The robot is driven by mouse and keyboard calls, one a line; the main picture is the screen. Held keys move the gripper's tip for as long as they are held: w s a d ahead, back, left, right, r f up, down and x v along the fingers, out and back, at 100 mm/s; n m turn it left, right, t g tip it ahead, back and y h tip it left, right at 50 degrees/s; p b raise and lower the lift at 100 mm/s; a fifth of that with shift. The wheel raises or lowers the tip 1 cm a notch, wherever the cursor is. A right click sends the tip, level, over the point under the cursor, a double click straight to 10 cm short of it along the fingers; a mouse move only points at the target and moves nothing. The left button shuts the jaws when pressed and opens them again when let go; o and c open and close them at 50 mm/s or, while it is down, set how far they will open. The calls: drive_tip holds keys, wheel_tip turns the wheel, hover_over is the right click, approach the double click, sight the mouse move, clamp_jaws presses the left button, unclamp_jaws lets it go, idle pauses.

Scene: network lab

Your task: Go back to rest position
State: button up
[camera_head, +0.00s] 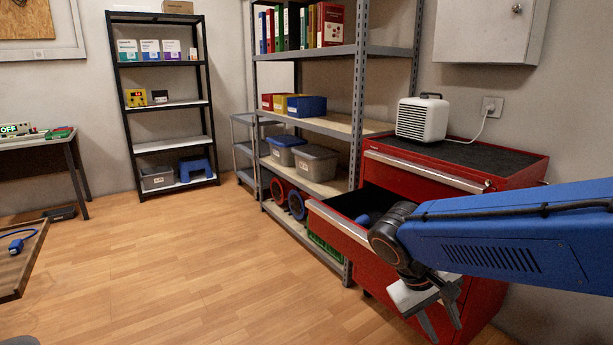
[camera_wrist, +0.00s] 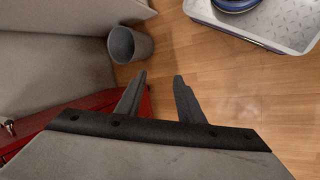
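My gripper (camera_head: 440,312) hangs at the end of my blue arm at the lower right of the head view, in front of the red tool cabinet (camera_head: 485,290). In the wrist view my gripper (camera_wrist: 160,80) shows two dark fingers set apart with only wood floor between them. It is open and empty. The cabinet's upper drawer (camera_head: 330,222) is pulled out, and a blue object (camera_head: 367,219) lies in it, partly hidden by my wrist. My gripper is outside the drawer, on its right side in the head view.
A metal shelf (camera_head: 360,90) with bins stands left of the cabinet. A white heater (camera_head: 422,119) is on the cabinet top. A black shelf (camera_head: 165,63) stands at the back. A grey bin (camera_wrist: 128,45) shows in the wrist view. The wood floor (camera_head: 200,270) is clear at centre.

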drive_tip(key=s+d+r+m+t+y, duration=0.1)
drive_tip(key=s+t+y, duration=0.3)
drive_tip(key=s, duration=0.4)
drive_tip(key=shift+s+d+r+m+t+y, duration=0.15)
drive_tip(key=shift+s+r+m+t+y, duration=0.2)
drive_tip(key=shift+m+y, duration=0.35)
